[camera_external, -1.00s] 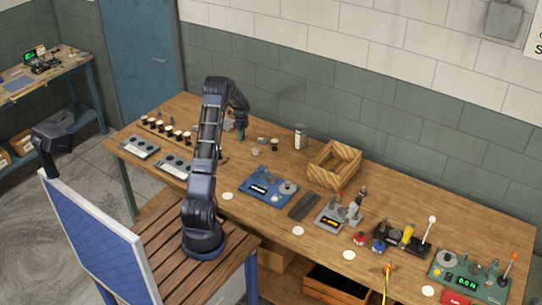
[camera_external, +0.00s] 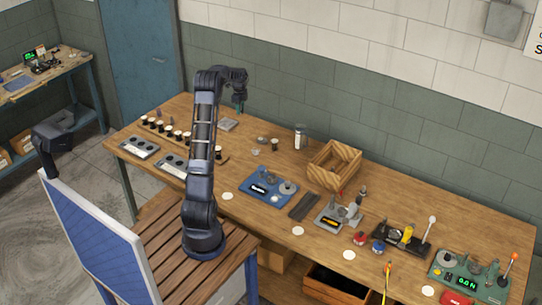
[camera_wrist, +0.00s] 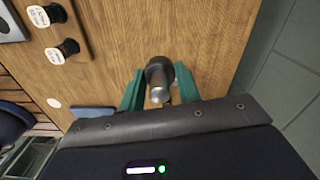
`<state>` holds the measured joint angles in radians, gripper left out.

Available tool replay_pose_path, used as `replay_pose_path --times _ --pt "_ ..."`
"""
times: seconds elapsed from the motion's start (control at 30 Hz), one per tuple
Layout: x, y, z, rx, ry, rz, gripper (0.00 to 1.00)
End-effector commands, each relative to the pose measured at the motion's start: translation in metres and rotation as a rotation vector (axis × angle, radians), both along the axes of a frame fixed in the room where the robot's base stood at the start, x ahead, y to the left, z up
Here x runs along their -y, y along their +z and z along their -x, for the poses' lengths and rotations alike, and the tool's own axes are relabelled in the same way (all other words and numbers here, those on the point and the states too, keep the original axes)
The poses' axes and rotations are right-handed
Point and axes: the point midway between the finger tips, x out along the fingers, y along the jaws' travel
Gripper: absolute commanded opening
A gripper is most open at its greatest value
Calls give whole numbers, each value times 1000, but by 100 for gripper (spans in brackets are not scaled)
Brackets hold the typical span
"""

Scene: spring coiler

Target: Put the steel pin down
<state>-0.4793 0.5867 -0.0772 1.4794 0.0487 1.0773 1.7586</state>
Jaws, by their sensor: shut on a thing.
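My gripper (camera_external: 239,105) is raised above the back left of the wooden workbench (camera_external: 290,150), near the wall. In the wrist view its two green fingers (camera_wrist: 160,92) are shut on the steel pin (camera_wrist: 159,78), a short grey cylinder with a bright, narrower end towards the camera. The pin is held between the fingers over bare wood. In the external view the pin is too small to make out.
A row of dark, white-topped spools (camera_external: 170,132) stands to the left. A blue device (camera_external: 268,188) and a wooden crate (camera_external: 334,165) stand to the right.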

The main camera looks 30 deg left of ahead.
Motion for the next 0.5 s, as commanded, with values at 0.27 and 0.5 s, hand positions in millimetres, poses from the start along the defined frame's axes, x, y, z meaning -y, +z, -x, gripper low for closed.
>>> replay_pose_path --times 0.27,0.5 --pt "0 20 0 0 0 0 7" --pt "28 22 -13 0 -8 1 7"
